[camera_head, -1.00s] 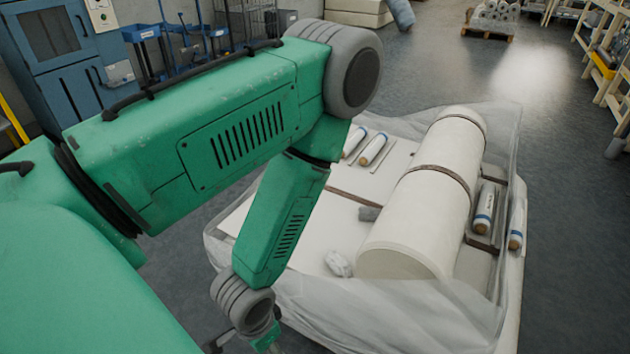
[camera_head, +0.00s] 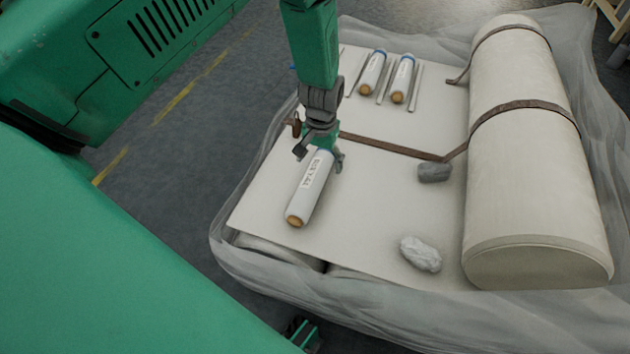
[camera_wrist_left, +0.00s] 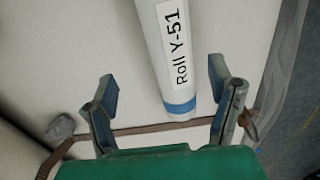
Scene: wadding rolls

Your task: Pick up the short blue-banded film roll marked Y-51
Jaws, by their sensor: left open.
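The film roll marked Y-51 (camera_head: 311,186) is a white cylinder lying on the pale sheet at the left of the bale, its tan end toward the camera. In the left wrist view the roll (camera_wrist_left: 170,45) shows its "Roll Y-51" label and a blue band at its near end. My left gripper (camera_head: 320,155) is over the roll's far end, pointing down. In the left wrist view its open fingers (camera_wrist_left: 163,82) are on either side of the banded end, with a gap on both sides. The band is hidden behind the gripper in the head view.
Two more blue-banded rolls (camera_head: 372,73) (camera_head: 403,80) lie between thin strips at the back. A large strapped roll (camera_head: 530,170) fills the right. A brown strap (camera_head: 395,147) crosses the sheet. A grey lump (camera_head: 434,172) and a crumpled white piece (camera_head: 420,254) lie mid-sheet.

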